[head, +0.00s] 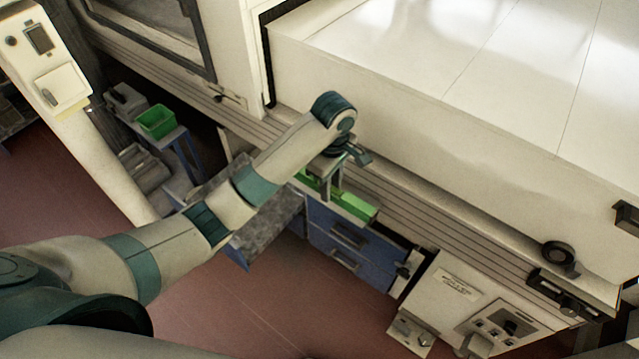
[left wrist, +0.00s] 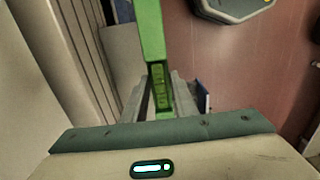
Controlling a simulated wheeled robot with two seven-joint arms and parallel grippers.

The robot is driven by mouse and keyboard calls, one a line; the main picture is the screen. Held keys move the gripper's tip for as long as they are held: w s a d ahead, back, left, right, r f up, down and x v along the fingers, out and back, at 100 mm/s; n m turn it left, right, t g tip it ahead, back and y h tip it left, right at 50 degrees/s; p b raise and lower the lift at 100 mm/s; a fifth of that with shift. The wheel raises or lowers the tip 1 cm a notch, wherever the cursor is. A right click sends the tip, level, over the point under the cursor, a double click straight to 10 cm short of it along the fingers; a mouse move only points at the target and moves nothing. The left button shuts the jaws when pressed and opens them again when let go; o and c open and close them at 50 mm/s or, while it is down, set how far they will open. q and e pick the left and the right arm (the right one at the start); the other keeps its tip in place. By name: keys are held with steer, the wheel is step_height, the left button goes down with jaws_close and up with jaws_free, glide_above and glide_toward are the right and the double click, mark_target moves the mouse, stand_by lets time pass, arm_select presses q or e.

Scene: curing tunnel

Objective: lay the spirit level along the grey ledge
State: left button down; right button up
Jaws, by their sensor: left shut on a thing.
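The spirit level is a long green bar (head: 355,206), partly hidden behind my left gripper in the head view. In the left wrist view the green level (left wrist: 150,32) runs up from between the fingers. My left gripper (head: 327,190) points down and is shut on the level. It also shows in the left wrist view (left wrist: 165,98). A long, ribbed greyish ledge (head: 440,225) runs along the front of the pale machine, close beside the level. I cannot tell whether the level touches it. My right gripper is not in view.
Blue drawers (head: 345,240) stand below the level. A green bin (head: 156,121) stands on a small table at left. The red floor (head: 290,310) has clear room.

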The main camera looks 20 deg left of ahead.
arm_select(q)
steer(key=w+a+f, duration=0.1)
steer(key=w, duration=0.1)
steer(key=w+a+f, duration=0.2)
steer(key=w, duration=0.1)
steer(key=w+a+f+p, duration=0.1)
steer(key=w+a+f, duration=0.1)
steer(key=shift+w+f, duration=0.2)
steer(key=shift+w, duration=0.2)
steer(key=shift+w+a+f, duration=0.25)
steer(key=shift+w+f, duration=0.1)
steer(key=shift+f+p, duration=0.6)
steer(key=shift+f, duration=1.4)
steer(key=shift+f, duration=0.1)
